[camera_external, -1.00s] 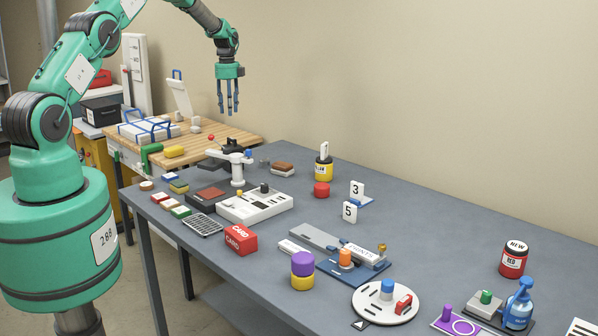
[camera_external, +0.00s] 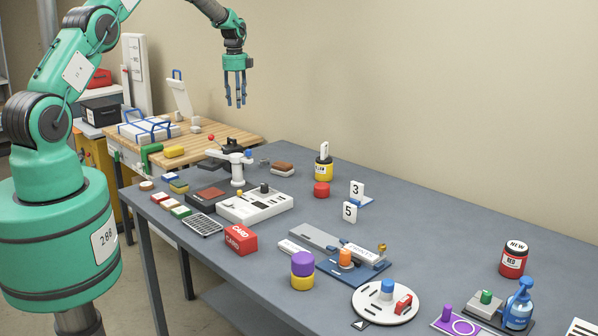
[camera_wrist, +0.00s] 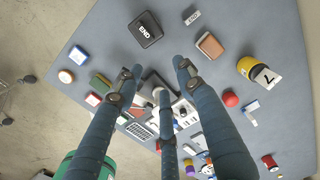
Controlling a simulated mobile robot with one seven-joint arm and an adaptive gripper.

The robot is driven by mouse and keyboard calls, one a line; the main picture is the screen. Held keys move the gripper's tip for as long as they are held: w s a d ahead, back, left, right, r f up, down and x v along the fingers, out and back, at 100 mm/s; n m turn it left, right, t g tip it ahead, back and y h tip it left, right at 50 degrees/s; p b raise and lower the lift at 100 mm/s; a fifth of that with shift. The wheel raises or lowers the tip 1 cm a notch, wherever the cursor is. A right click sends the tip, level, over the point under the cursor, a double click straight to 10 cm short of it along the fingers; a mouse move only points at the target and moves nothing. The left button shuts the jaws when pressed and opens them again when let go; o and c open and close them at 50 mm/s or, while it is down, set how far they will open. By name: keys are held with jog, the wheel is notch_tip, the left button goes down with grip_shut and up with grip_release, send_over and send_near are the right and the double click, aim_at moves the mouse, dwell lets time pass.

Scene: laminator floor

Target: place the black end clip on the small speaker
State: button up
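A black block marked END (camera_wrist: 145,28), which I take for the black end clip, lies on the grey table at the top of the wrist view. In the external view a dark shape (camera_external: 233,146) behind the white stand looks like it. A smaller grey piece (camera_wrist: 191,17) also marked END lies beside it. I cannot tell which thing is the small speaker; a flat grey grilled piece (camera_external: 203,224) lies near the table's front left edge. My gripper (camera_external: 236,103) hangs high above the table's back left, its three blue fingers apart, empty.
A white stand (camera_external: 238,172) with a red knob rises beneath my gripper. A white control box (camera_external: 256,205), a brown block (camera_external: 283,169) and a yellow tin (camera_external: 324,171) stand nearby. The table's back middle has bare room (camera_external: 430,210).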

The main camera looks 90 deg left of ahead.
jog(key=w+d+r+n, duration=0.1)
jog(key=w+d+r, duration=0.8)
jog(key=d+r, duration=0.15)
jog(key=w+d+r+n+t, duration=0.1)
jog(key=w+d+r, duration=0.1)
jog(key=d+r, duration=0.65)
jog(key=w+d+r+n+y, duration=0.1)
jog(key=w+d+r, duration=0.2)
jog(key=d, duration=1)
jog(key=w+d+r+n+t, duration=0.1)
jog(key=w+d+r, duration=0.1)
jog(key=d+r, duration=0.65)
jog(key=s+d+r+n+t, duration=0.1)
jog(key=s+d, duration=0.3)
jog(key=d, duration=0.9)
jog(key=s+d+r+n+t, duration=0.1)
jog(key=s+d, duration=0.3)
jog(key=d, duration=0.8)
jog(key=s+d+f+n+t+h, duration=0.1)
jog(key=s+d+f+n, duration=0.1)
jog(key=s+d, duration=1.2)
jog(key=shift+s+d+f+n+t, duration=0.3)
jog(key=shift+s+d+f, duration=0.15)
jog(key=shift+f, duration=0.45)
